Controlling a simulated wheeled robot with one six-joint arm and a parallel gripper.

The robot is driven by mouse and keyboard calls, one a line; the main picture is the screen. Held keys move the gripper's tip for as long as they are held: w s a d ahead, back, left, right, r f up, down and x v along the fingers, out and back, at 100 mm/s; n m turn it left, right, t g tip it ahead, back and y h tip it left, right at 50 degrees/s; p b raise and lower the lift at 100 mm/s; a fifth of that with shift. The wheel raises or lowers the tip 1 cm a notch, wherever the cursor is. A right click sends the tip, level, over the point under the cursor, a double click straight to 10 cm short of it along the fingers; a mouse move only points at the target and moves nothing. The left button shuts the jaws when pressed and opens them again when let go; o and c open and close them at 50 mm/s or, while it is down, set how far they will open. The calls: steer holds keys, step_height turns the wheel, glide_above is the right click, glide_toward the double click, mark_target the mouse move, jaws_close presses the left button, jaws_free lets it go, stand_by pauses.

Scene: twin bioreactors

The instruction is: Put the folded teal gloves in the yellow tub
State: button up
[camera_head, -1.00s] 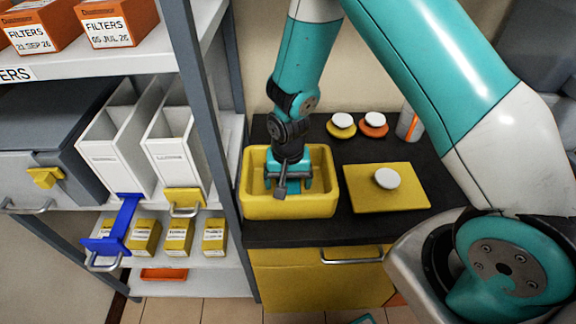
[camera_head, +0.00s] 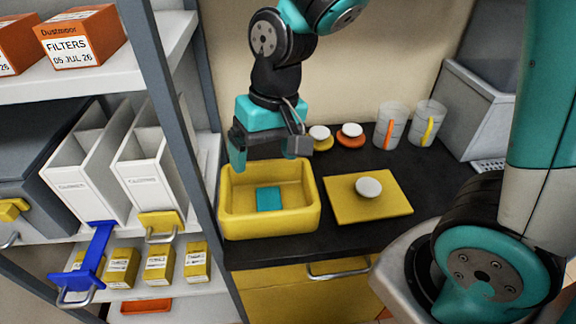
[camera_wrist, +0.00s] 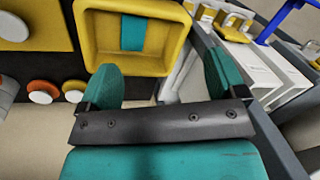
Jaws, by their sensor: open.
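The folded teal gloves (camera_head: 269,199) lie flat on the floor of the yellow tub (camera_head: 308,216), which stands on the black counter. My gripper (camera_head: 268,160) is above the tub's back part, its teal fingers apart and empty. In the wrist view the gloves (camera_wrist: 133,33) lie inside the tub (camera_wrist: 86,30), ahead of my open gripper (camera_wrist: 163,82) and clear of its fingers.
A yellow board (camera_head: 345,205) with a white-topped knob lies right of the tub. A shelf with white bins (camera_head: 85,165) and a blue handle (camera_head: 93,262) is close on the left.

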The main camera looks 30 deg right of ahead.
steer(key=s+a+r+n+y, duration=0.2)
steer(key=s+r+n, duration=0.4)
steer(key=s, duration=0.6)
steer(key=shift+r+n, duration=0.35)
steer(key=shift+n, duration=0.05)
steer(key=shift+c, duration=0.5)
